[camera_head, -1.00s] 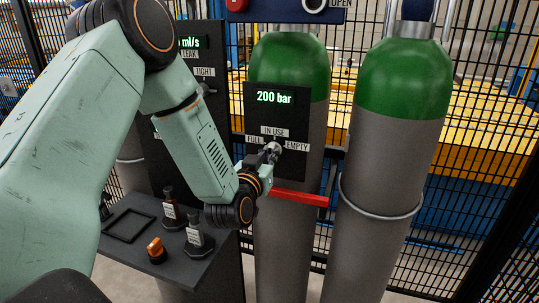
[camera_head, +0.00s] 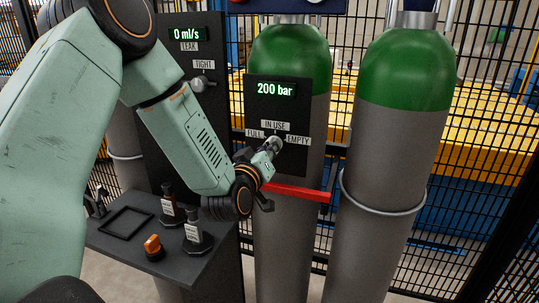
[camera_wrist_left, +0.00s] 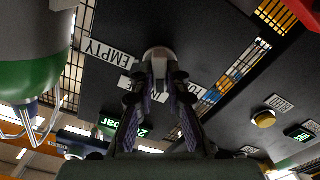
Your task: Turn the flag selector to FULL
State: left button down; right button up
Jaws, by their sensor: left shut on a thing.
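The flag selector (camera_head: 278,143) is a small pale knob on a black panel (camera_head: 292,98) that reads "200 bar". Its labels are FULL (camera_head: 256,134) at left, IN USE (camera_head: 275,126) on top and EMPTY (camera_head: 298,140) at right. My left gripper (camera_head: 274,147) reaches up to it from the lower left and is shut on it. In the left wrist view the selector (camera_wrist_left: 158,54) sits between the fingertips (camera_wrist_left: 157,72), which partly cover the IN USE and FULL labels. The gripper hides which label the selector points to. My right gripper is not in view.
Two green-topped grey cylinders (camera_head: 405,75) stand behind and right of the panel. A red bar (camera_head: 297,192) lies just below the gripper. A black leak panel (camera_head: 185,105) stands at left, with a shelf (camera_head: 185,262) holding small bottles and an orange knob (camera_head: 153,244).

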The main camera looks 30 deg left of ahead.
pick_arm(q)
jog(key=shift+a+n+b, duration=0.15)
jog(key=shift+n+b, duration=2.05)
jog(key=shift+n, duration=1.4)
jog(key=c, duration=1.3)
grip_release()
jog(key=shift+c, duration=0.2)
jog(key=shift+s, duration=0.1)
jog(key=v, duration=0.7)
jog(key=shift+s, duration=0.2)
